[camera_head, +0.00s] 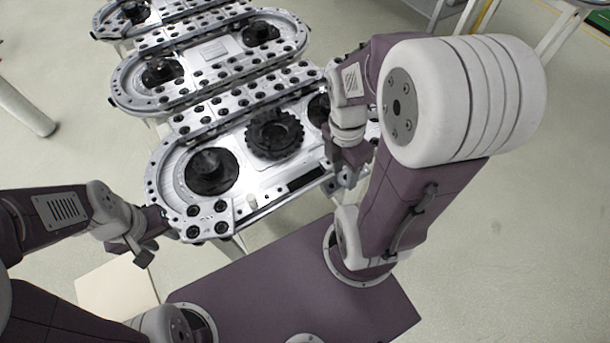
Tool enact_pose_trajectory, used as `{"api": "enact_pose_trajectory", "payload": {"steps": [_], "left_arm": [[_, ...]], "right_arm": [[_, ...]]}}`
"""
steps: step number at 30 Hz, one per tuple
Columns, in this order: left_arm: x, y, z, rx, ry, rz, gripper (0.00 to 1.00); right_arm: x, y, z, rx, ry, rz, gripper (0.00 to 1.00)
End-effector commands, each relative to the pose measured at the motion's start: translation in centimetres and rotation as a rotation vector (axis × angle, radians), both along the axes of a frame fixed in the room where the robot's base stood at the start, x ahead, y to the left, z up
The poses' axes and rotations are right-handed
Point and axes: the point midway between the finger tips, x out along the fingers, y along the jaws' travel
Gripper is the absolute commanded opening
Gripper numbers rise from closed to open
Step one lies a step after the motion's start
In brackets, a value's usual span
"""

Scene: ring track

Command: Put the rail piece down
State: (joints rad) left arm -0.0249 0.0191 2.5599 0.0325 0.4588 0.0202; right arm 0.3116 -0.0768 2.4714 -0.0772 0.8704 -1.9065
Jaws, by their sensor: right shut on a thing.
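The ring track (160,185) is a silvery metal oval with black bolts along its rim and dark round wheels inside. My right gripper (346,178) is at the right end of the track's near side, pointing down. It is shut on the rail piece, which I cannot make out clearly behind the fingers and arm. I cannot tell whether the piece touches the track. A bolted rail section (207,220) lies at the near left corner of the track. My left gripper (135,252) hangs just outside that corner, with no object visible in it; its finger opening is unclear.
More ring tracks (205,75) stand behind the near one. A toothed black wheel (274,135) sits in the middle of the near track, and a small pale peg (252,202) stands by its near edge. The floor to the right is clear.

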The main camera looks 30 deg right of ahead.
Motion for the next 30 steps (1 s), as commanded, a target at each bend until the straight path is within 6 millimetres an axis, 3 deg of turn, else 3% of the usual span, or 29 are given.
{"api": "enact_pose_trajectory", "payload": {"steps": [5,12,16,24,30], "left_arm": [[0.0,0.0,-0.3,0.0,0.0,0.0,0.36],[0.0,0.0,-0.4,0.0,0.0,0.0,0.36],[0.0,0.0,-0.4,0.0,0.0,0.0,0.36],[0.0,0.0,-0.4,0.0,0.0,0.0,0.36],[0.0,0.0,-0.6,0.0,0.0,0.0,0.36]], "right_arm": [[2.2,1.2,-1.6,0.001,0.004,0.009,0.0],[7.4,4.0,-5.0,0.001,0.003,0.006,0.0],[9.5,5.0,-6.3,0.0,0.0,0.005,0.0],[10.4,5.5,-7.3,-0.001,0.0,0.002,0.0],[10.3,5.5,-10.4,0.0,0.002,0.002,0.0]]}}
